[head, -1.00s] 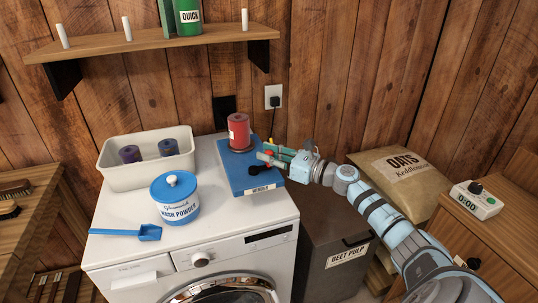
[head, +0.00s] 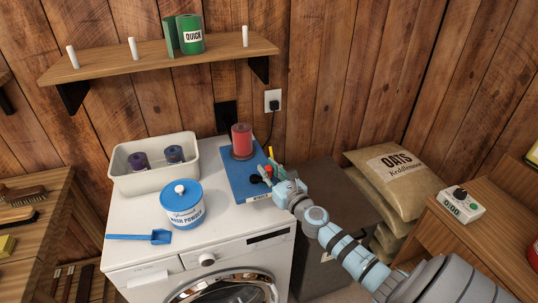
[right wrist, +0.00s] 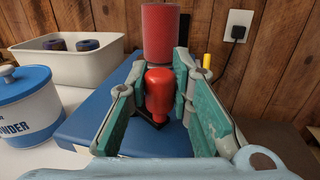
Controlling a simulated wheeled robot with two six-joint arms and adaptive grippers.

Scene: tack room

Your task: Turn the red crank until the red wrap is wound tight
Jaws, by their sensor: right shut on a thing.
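The red wrap (head: 242,140) stands upright as a roll on the blue winder base (head: 238,188) on the washing machine; it also shows in the right wrist view (right wrist: 160,32). The red crank knob (right wrist: 160,92) is at the base's right side, in front of the wrap. My right gripper (head: 271,173) reaches it from the right. In the right wrist view its green-padded fingers (right wrist: 160,76) are on either side of the knob, shut on it. The crank arm below is mostly hidden. My left gripper is not in view.
A wash powder tub (head: 182,206), a blue scoop (head: 155,237) and a cream bin (head: 126,177) with two dark rolls share the washer top (head: 225,238). A shelf (head: 160,58) with a green roll is above. A timer (head: 461,204) stands at right.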

